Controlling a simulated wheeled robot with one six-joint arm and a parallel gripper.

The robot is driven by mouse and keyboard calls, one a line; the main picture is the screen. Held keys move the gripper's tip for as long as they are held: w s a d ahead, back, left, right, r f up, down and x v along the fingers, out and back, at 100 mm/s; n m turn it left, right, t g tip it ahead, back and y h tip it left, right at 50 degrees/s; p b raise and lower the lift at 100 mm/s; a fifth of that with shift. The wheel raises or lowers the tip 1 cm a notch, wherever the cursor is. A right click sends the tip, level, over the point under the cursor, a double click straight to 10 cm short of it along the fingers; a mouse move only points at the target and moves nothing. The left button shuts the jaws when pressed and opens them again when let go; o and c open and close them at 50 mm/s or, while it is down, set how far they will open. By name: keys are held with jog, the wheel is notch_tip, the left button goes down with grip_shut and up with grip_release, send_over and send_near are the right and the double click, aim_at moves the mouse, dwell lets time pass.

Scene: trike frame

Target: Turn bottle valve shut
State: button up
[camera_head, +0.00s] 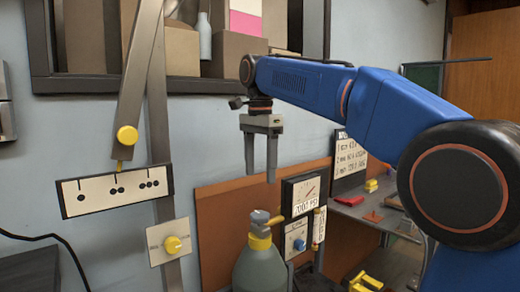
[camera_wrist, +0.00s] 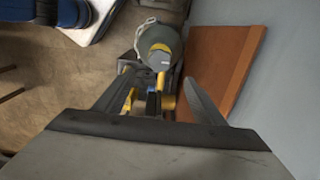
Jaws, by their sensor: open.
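A grey-green bottle (camera_head: 259,270) stands upright at the lower middle of the head view, with a yellow collar and a grey valve (camera_head: 260,217) on top. It also shows from above in the wrist view (camera_wrist: 152,38), with its valve (camera_wrist: 160,57) near the picture's middle. My gripper (camera_head: 260,178) points down, open and empty, above the valve and apart from it. In the wrist view, my gripper's fingers (camera_wrist: 157,85) spread on either side, with the bottle beyond them. A gauge box (camera_head: 305,193) with a dial and a PSI readout is beside the valve, to its right.
A blue knob panel (camera_head: 297,240) sits below the gauge. An orange-brown board (camera_head: 220,225) stands behind the bottle. A shelf of boxes hangs above.

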jog(key=shift+r, duration=2.8)
jog(key=shift+s, duration=0.1)
